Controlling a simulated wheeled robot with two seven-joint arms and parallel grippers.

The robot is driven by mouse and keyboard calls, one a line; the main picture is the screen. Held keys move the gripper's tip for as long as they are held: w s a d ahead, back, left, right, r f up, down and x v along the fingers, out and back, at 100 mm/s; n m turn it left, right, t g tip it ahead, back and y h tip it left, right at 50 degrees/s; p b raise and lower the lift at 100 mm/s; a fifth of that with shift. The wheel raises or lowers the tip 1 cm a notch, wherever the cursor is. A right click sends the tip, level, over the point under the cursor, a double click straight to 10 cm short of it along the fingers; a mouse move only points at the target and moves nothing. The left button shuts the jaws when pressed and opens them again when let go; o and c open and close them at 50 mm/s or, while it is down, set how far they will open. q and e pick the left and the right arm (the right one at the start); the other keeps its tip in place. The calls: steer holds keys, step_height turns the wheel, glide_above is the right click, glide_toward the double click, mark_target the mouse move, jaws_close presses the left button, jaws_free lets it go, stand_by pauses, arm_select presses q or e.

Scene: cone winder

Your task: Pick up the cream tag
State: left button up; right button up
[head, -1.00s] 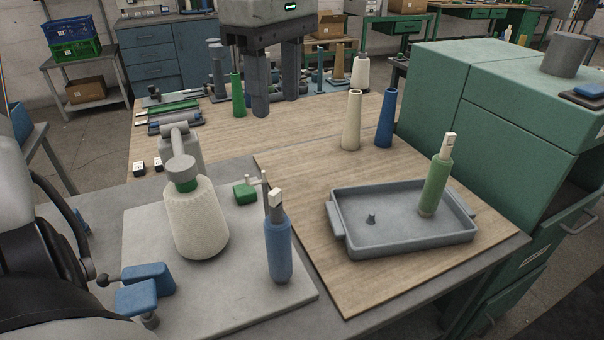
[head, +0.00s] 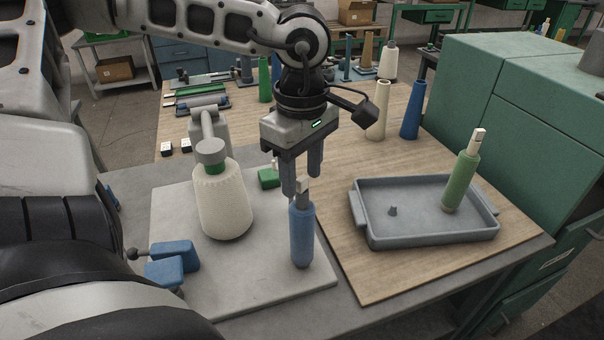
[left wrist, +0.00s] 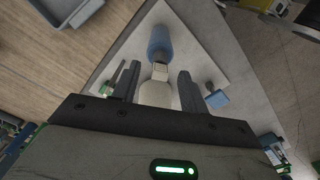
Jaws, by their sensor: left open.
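A small cream tag (head: 303,185) stands on top of a blue bobbin (head: 302,236) on the grey plate. My left gripper (head: 301,181) points down over this bobbin, open, with its fingertips around the tag's height, one on each side in the picture. In the left wrist view the cream tag (left wrist: 160,72) shows between the open fingertips, with the blue bobbin (left wrist: 160,42) beyond it. I cannot tell whether a finger touches the tag. Another cream tag (head: 479,136) tops a green bobbin (head: 460,183) in the grey tray. My right gripper is not in view.
A large cream yarn cone (head: 222,203) stands left of the blue bobbin. The grey tray (head: 432,240) lies to the right on a wooden board. Blue knobs (head: 175,256) sit at the plate's left. A cream cone (head: 379,108) and a blue cone (head: 413,110) stand behind.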

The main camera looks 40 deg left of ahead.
arm_select(q)
steer(key=shift+f, duration=0.2)
steer(key=c, duration=0.8)
steer(key=shift+r, duration=0.15)
